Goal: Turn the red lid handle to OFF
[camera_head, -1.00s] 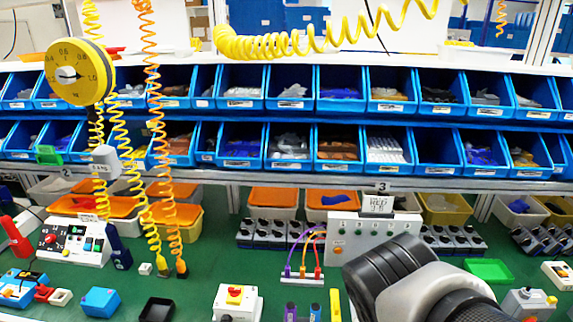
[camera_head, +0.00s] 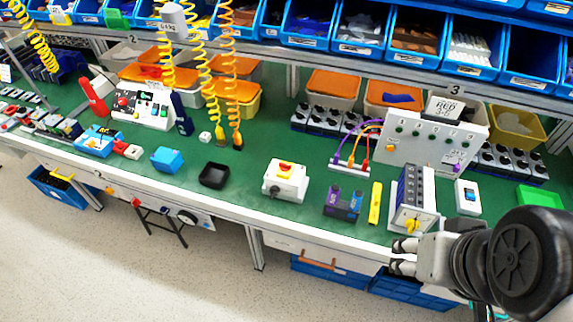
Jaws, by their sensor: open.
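A white switch box (camera_head: 285,182) stands near the front edge of the green bench, in the middle of the head view. On its top is a small red handle (camera_head: 285,166) on a yellow plate. The handle's exact angle and any labels are too small to read. My gripper (camera_head: 394,257) is at the lower right, in front of the bench edge. Its two fingers point left, are apart and hold nothing. It is well to the right of the switch box and does not touch it.
A grey-white unit with a yellow knob (camera_head: 411,226) stands at the bench edge close to my gripper. Purple-topped parts (camera_head: 343,203) and a yellow bar (camera_head: 375,203) lie between it and the switch box. A black tray (camera_head: 213,175) is left of the box. Coiled hoses hang behind.

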